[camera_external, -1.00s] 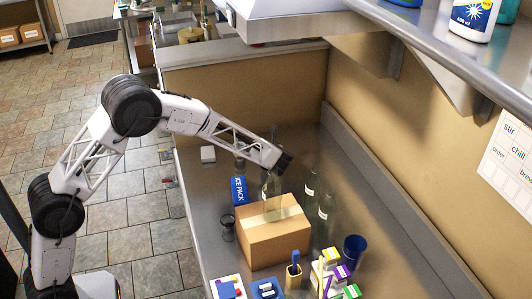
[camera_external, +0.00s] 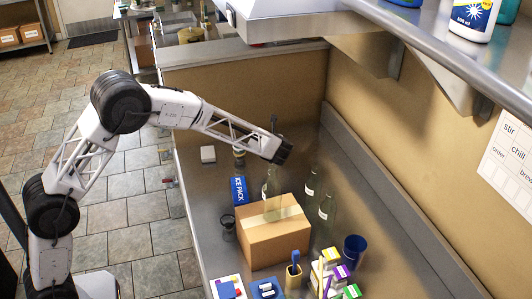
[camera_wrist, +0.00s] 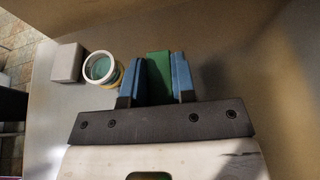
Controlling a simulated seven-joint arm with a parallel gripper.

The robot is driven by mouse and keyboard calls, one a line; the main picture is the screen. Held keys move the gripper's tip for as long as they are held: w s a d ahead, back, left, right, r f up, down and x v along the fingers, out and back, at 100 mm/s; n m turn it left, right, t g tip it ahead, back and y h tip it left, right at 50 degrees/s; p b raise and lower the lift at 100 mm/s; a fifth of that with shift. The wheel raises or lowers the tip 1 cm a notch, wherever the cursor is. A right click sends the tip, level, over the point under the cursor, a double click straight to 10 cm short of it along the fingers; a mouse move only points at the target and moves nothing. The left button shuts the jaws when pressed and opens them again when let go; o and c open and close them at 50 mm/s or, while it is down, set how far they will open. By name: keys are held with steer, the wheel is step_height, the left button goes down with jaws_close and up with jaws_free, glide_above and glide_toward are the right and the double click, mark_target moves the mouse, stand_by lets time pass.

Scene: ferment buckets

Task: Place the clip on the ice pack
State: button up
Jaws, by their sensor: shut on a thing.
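My gripper (camera_external: 284,151) is raised above the counter, behind and to the right of the ice pack. In the wrist view, my gripper (camera_wrist: 160,72) has its blue fingers shut on a green piece, which I take to be the clip (camera_wrist: 158,72). In the external view the clip cannot be made out at the gripper. The ice pack does not show in the wrist view.
A cardboard box (camera_external: 275,240) with a clear bottle (camera_external: 269,192) is beside the ice pack. More bottles (camera_external: 327,208) stand to its right. A white block (camera_external: 208,154) and a round-topped jar (camera_wrist: 100,68) are behind. A dark cup (camera_external: 228,228) stands in front of the ice pack.

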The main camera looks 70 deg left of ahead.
steer(key=shift+s+d, duration=0.1)
steer(key=shift+s+d+r, duration=0.25)
steer(key=shift+s, duration=0.1)
steer(key=s+d+m+t+h, duration=0.1)
steer(key=s+d+m+t, duration=0.1)
steer(key=s+d, duration=0.5)
steer(key=s+d+m+t+h, duration=0.1)
steer(key=s+d+m+t, duration=0.2)
steer(key=s+d, duration=0.4)
steer(key=s+d+m+t+h, duration=0.2)
steer(key=s+d, duration=0.5)
steer(key=s, duration=0.9)
steer(key=shift+f+m+t, duration=0.35)
steer(key=shift+m+t, duration=0.35)
steer(key=shift+t, duration=0.1)
steer(key=shift+a, duration=0.1)
glide_above(239, 189)
steer(key=shift+w+f, duration=0.1)
steer(key=shift+f, duration=0.65)
